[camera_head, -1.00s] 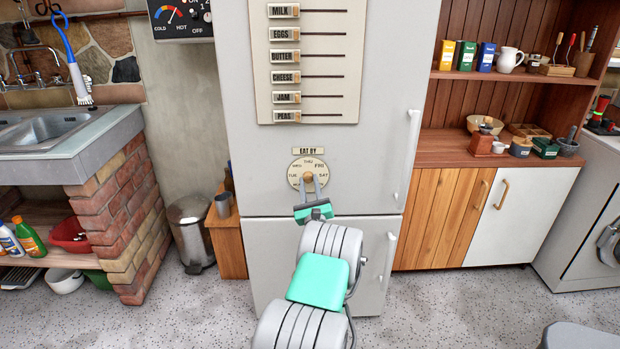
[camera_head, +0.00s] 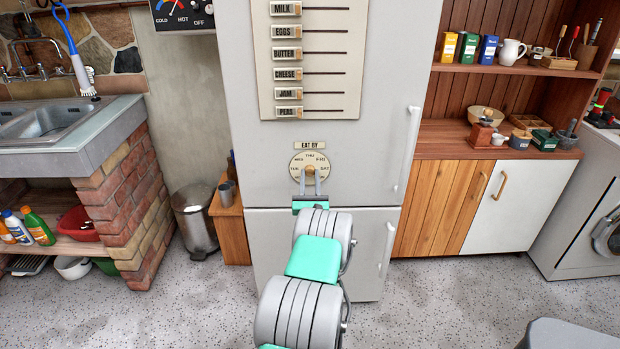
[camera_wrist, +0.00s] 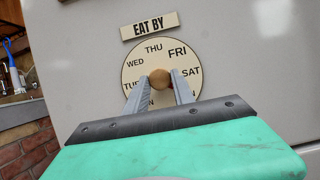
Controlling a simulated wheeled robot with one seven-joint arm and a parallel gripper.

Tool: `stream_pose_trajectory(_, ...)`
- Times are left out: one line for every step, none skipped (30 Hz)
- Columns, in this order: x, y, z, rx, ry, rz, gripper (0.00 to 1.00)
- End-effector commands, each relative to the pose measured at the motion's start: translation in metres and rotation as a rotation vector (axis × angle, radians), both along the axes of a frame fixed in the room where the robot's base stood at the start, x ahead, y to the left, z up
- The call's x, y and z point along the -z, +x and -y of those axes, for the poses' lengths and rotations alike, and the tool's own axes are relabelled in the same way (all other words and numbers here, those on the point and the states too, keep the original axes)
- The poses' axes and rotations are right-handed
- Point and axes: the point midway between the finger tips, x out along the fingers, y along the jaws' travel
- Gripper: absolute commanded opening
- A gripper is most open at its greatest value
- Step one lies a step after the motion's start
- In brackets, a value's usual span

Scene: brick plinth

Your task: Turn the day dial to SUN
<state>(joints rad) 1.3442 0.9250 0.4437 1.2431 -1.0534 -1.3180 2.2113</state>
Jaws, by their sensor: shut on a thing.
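The day dial (camera_head: 300,160) is a round cream disc on the front of the grey fridge, under an EAT BY label (camera_head: 310,145). In the wrist view the dial (camera_wrist: 136,71) shows WED, THU, FRI and SAT around its upper part, with FRI at the upper right. TUE is partly covered, and the lower lettering is mostly hidden behind my fingers. A small round wooden knob (camera_wrist: 160,79) is at its centre. My gripper (camera_wrist: 160,84) is at the dial from below, its two grey fingers shut on the knob, one on each side; it also shows in the head view (camera_head: 310,178).
The fridge front (camera_head: 270,180) has a panel of food name labels (camera_head: 262,85) above the dial and door handles (camera_head: 409,150) at the right. A metal bin (camera_head: 193,220) and a small wooden stand (camera_head: 232,230) are at the left.

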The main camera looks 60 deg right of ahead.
Motion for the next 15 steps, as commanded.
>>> stream_pose_trajectory(-0.0008, 0.0003, 0.0, -0.001, -0.001, 0.001, 0.0)
stream_pose_trajectory(-0.0009, 0.0004, 0.0001, -0.001, -0.001, 0.001, 0.32)
stream_pose_trajectory(-0.0009, 0.0004, 0.0001, -0.001, -0.001, 0.001, 0.35)
stream_pose_trajectory(-0.0008, 0.0003, 0.0, -0.001, -0.001, 0.001, 0.37)
stream_pose_trajectory(-0.0008, 0.0004, 0.0001, -0.001, -0.001, 0.001, 0.4)
stream_pose_trajectory(-0.0007, 0.0003, 0.0001, -0.001, -0.001, 0.001, 0.43)
stream_pose_trajectory(-0.0006, 0.0003, 0.0001, -0.001, -0.001, 0.001, 0.46)
stream_pose_trajectory(-0.0006, 0.0003, 0.0001, -0.001, -0.001, 0.0, 0.48)
stream_pose_trajectory(-0.0005, 0.0001, 0.0001, -0.001, -0.001, 0.0, 0.51)
stream_pose_trajectory(-0.0005, 0.0001, 0.0001, -0.001, -0.001, 0.0, 0.52)
stream_pose_trajectory(-0.0005, 0.0001, 0.0001, -0.001, -0.001, 0.0, 0.52)
stream_pose_trajectory(-0.0004, 0.0001, 0.0, -0.001, 0.0, 0.0, 0.52)
stream_pose_trajectory(-0.0004, 0.0, 0.0, -0.001, 0.0, 0.0, 0.52)
stream_pose_trajectory(-0.0004, 0.0, 0.0001, -0.001, 0.0, 0.0, 0.52)
stream_pose_trajectory(-0.0004, 0.0, 0.0001, -0.001, 0.0, 0.0, 0.52)
